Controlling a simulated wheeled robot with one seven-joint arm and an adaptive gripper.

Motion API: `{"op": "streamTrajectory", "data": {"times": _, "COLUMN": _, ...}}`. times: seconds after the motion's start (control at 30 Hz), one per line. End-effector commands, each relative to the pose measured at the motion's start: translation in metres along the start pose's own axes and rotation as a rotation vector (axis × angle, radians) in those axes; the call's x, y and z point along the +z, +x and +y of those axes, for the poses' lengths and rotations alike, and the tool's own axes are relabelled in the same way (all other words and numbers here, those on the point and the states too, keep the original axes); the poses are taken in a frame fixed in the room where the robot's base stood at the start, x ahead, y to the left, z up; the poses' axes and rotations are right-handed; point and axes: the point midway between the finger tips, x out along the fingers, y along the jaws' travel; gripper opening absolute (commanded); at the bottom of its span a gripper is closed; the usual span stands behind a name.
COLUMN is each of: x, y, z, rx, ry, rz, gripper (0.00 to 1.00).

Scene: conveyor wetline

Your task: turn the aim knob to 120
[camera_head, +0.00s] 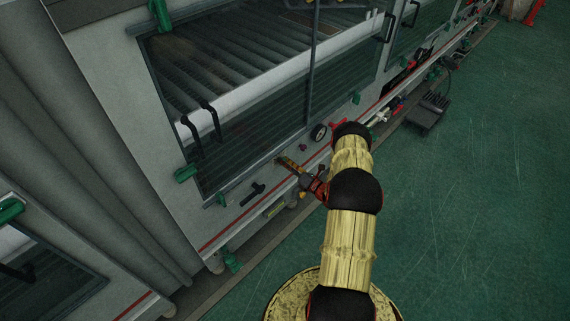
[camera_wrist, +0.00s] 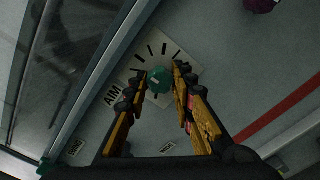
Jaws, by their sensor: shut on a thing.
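The aim knob (camera_wrist: 159,80) is a small green round knob with a pale mark, seen in the wrist view. It sits on a white dial plate (camera_wrist: 185,57) with black tick marks and the word AIM on its left side. My gripper (camera_wrist: 160,76) has one yellow-and-black finger on each side of the knob and is shut on it. The ticks carry no numbers that I can read. In the head view my gripper (camera_head: 300,174) is at the machine's front panel, and the knob is not clearly visible there.
A black handle (camera_head: 252,194) is left of my gripper on the panel. A dark red knob (camera_head: 303,147) and a round black-rimmed gauge (camera_head: 318,133) are to its right. The window frame (camera_wrist: 92,75) runs close beside the dial. Green floor (camera_head: 480,210) lies open at right.

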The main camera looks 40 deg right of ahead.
Motion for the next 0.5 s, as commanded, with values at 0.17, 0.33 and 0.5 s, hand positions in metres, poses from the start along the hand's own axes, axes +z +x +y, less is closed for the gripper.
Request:
{"op": "streamTrajectory", "data": {"times": 0.17, "x": 0.0000, "y": -0.0001, "z": -0.0006, "rx": -0.001, "ry": 0.037, "rz": 0.000, "gripper": 0.00}}
{"op": "streamTrajectory", "data": {"times": 0.33, "x": 0.0002, "y": -0.0001, "z": -0.0005, "rx": -0.001, "ry": 0.048, "rz": 0.000, "gripper": 0.00}}
{"op": "streamTrajectory", "data": {"times": 0.5, "x": 0.0003, "y": -0.0001, "z": -0.0006, "rx": -0.002, "ry": 0.048, "rz": 0.000, "gripper": 0.00}}
